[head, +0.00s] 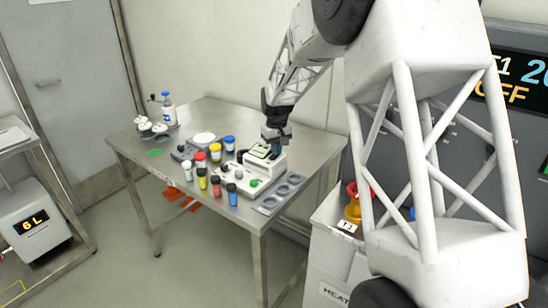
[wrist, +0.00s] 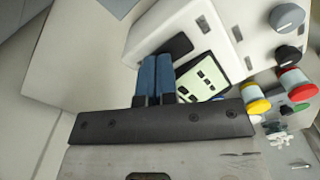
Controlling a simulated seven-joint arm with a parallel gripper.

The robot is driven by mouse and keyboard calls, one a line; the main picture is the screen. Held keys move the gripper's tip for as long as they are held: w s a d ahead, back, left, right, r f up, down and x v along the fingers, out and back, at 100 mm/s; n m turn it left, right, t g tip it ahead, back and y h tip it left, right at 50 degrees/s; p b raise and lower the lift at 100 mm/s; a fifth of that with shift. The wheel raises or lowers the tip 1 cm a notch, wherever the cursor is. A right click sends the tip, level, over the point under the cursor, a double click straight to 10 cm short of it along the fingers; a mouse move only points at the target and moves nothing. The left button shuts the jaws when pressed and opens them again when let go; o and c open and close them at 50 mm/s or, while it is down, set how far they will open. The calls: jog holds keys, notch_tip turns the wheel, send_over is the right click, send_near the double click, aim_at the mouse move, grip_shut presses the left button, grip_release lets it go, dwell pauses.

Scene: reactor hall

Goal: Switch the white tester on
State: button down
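The white tester (head: 279,164) stands on the steel table, towards its right end. In the wrist view the white tester (wrist: 222,22) shows a pale green display (wrist: 203,80) with dark marks too small to read, a dark patch (wrist: 179,47) beside the display, and a grey knob (wrist: 287,17). My gripper (head: 274,150) is low over the tester. In the wrist view my gripper's (wrist: 156,58) two blue fingers lie side by side, shut with nothing seen between them. Their tips are close to the dark patch; I cannot tell whether they touch it.
On the steel table (head: 225,113), several coloured jars, such as a yellow one (head: 216,184), crowd left of the tester. A tray with round holes (head: 270,203) lies at the right edge. A bottle (head: 169,110) stands at the far left. The table's front left is clear.

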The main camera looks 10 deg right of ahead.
jog(key=shift+f, duration=0.15)
jog(key=shift+r, duration=3.55)
jog(key=shift+s, duration=0.1)
jog(key=shift+s+r, duration=0.2)
jog(key=s+d+r+m, duration=0.1)
jog(key=s+r, duration=0.2)
jog(key=s, duration=0.6)
jog(key=s+r+t, duration=0.1)
jog(key=s+r, duration=0.2)
jog(key=s, duration=0.5)
jog(key=s+d+r+m, duration=0.1)
jog(key=s+r, duration=0.3)
jog(key=s, duration=0.5)
jog(key=s+f, duration=0.2)
jog(key=s, duration=1)
jog(key=s+f+m+t, duration=0.1)
jog(key=s+f, duration=0.1)
jog(key=s, duration=1)
jog(key=shift+s+f+t, duration=0.25)
jog(key=shift+s+t, duration=0.05)
jog(key=shift+s, duration=0.1)
